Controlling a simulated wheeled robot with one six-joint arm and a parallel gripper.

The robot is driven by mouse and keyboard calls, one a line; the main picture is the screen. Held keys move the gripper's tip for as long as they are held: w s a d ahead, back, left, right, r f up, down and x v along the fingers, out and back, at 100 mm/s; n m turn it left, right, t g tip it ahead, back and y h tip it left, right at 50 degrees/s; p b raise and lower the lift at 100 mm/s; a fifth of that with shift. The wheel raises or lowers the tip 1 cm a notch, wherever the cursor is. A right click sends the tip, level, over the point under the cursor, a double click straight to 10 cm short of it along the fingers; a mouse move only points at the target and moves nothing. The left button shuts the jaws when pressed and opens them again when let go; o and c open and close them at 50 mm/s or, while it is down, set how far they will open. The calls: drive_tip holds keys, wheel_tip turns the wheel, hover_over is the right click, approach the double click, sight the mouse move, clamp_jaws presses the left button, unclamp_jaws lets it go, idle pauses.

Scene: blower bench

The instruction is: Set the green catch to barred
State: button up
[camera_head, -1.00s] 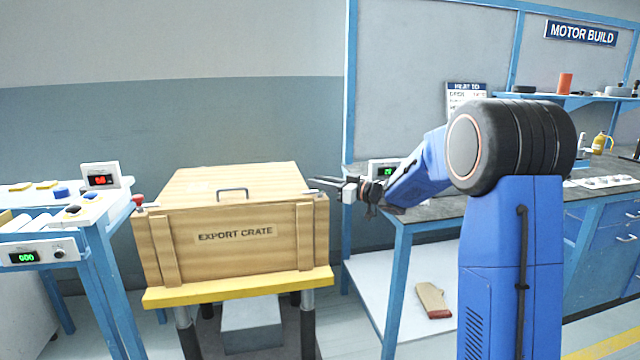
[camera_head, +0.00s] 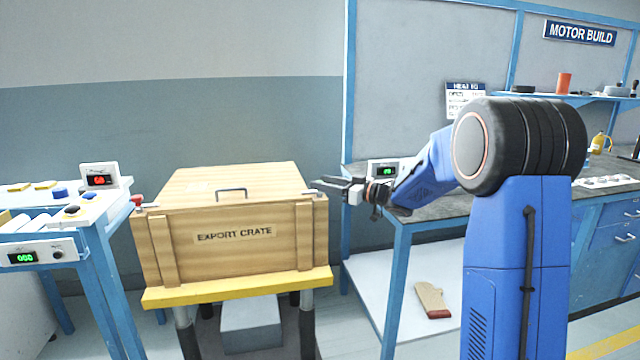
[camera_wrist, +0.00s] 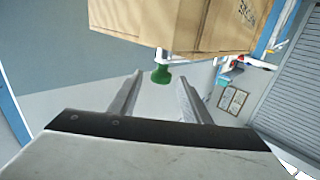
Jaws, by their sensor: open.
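The export crate (camera_head: 232,236) stands closed on a yellow-topped stand. The green catch (camera_wrist: 161,74) shows in the wrist view as a small green knob under a pale bracket at the crate's edge. The crate also shows in the wrist view (camera_wrist: 180,22). My gripper (camera_head: 318,184) is at the crate's upper right corner in the head view. In the wrist view my gripper (camera_wrist: 160,80) is open, with the catch between the lines of its fingers near their tips. I see no contact. The catch cannot be made out in the head view.
A blue-framed bench (camera_head: 420,209) with a green-lit display (camera_head: 387,171) stands right of the crate. A control table (camera_head: 100,207) stands close on the left. The crate lid carries a handle (camera_head: 231,191). A gap of floor lies between crate and right bench.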

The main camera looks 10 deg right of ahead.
drive_tip(key=v, duration=1.5)
drive_tip(key=shift+s, duration=0.2)
drive_tip(key=shift+d, duration=0.1)
drive_tip(key=shift+r, duration=0.15)
wheel_tip(320, 180, up, 5)
drive_tip(key=s+d+m+t+h, duration=0.2)
drive_tip(key=m+t+h, duration=0.25)
drive_tip(key=h, duration=0.45)
drive_tip(key=s+d+f+m+g+h, duration=0.2)
drive_tip(key=s+m+g+h, duration=0.15)
drive_tip(key=s+h, duration=0.4)
drive_tip(key=s+a+f+g+y, duration=0.1)
drive_tip(key=s+a+f+g, duration=0.2)
drive_tip(key=s, duration=0.8)
drive_tip(key=s+a+f+g+y, duration=0.1)
drive_tip(key=s+a+f+g, duration=0.2)
drive_tip(key=s+f, duration=0.4)
drive_tip(key=s+a+f+m+g+y, duration=0.1)
drive_tip(key=s+f, duration=0.5)
drive_tip(key=s, duration=1)
drive_tip(key=a+g, duration=0.1)
drive_tip(key=a, duration=0.1)
drive_tip(key=shift+a+g, duration=0.35)
drive_tip(key=shift+g, duration=0.05)
